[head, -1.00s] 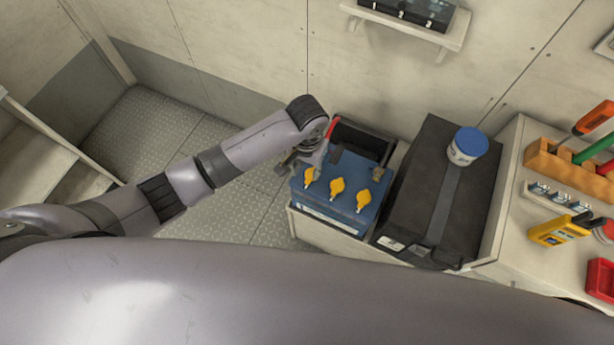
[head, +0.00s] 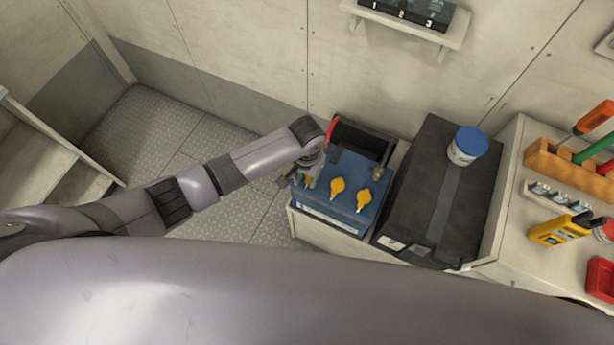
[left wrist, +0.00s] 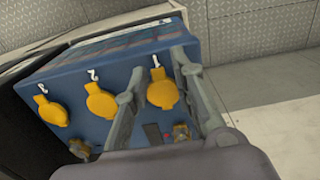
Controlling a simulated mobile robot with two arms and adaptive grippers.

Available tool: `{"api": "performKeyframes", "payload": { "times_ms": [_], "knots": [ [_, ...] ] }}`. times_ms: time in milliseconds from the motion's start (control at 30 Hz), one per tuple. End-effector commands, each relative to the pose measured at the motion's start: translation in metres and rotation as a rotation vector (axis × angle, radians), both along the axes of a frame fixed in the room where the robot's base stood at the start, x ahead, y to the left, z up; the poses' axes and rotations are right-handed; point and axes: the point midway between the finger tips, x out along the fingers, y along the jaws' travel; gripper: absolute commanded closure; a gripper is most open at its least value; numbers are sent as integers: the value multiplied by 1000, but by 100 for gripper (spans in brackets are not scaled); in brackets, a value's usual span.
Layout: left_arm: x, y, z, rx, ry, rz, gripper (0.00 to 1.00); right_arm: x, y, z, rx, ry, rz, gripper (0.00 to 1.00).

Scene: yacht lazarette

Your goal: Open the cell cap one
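The blue battery (head: 343,212) stands in an open box, with yellow cell caps on its top. In the left wrist view, the cap marked 1 (left wrist: 162,90) lies between the two fingers of my left gripper (left wrist: 153,80). The fingers are spread, with a gap visible on at least the left side of the cap. Caps two (left wrist: 101,100) and three (left wrist: 53,111) sit to its left and look closed. In the head view, my left gripper (head: 310,176) covers cap one, while cap two (head: 337,188) and cap three (head: 363,199) show. My right gripper is not in view.
A black case (head: 436,195) with a blue-lidded tub (head: 467,147) on it stands right of the battery. A yellow meter (head: 558,229) and a tool rack (head: 570,165) are on the right bench. Brass terminals (left wrist: 181,133) sit near the left gripper.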

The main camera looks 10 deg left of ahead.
Motion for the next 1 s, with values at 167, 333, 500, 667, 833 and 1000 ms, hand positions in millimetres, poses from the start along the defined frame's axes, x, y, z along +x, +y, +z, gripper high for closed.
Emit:
{"api": "performKeyframes", "payload": {
  "times_ms": [167,333,500,667,833,1000],
  "knots": [
    [-1,-4,0,-8,2,-3,93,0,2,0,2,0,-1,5],
    [-2,-5,1,-11,2,-5,100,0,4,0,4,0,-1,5],
    [-2,-6,1,-11,8,-6,100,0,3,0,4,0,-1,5],
    [-1,-8,4,-3,44,-5,100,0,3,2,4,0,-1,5],
    [3,-11,8,25,131,-5,100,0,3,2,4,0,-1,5],
    [8,-12,12,65,252,-6,100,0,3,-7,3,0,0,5]
  ]
}}
